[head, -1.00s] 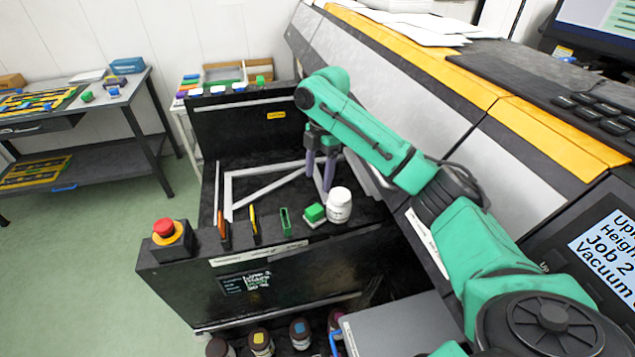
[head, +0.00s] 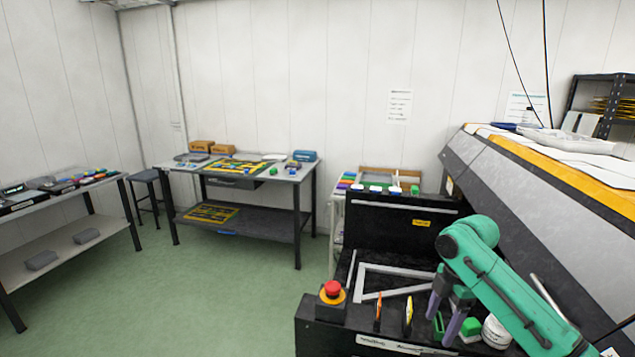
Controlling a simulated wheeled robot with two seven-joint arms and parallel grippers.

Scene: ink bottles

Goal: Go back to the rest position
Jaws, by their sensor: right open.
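My right gripper (head: 443,318) is open and empty, with its two purple-grey fingers apart and pointing down over the front right of the black machine's bed. A white bottle (head: 495,333) stands to the right of the fingers, partly cut off by my green right arm. A green block (head: 470,327) sits between the bottle and the fingers. A green open holder (head: 438,325) shows between the two fingers; I cannot tell how far the fingers are from it. My left gripper is not in view.
The black machine (head: 400,220) has a red stop button (head: 332,289) at its front left corner and a pale frame (head: 365,272) on its bed. The large grey and yellow printer (head: 540,190) borders my right arm. A workbench (head: 250,172) stands farther back. The green floor (head: 230,310) is clear.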

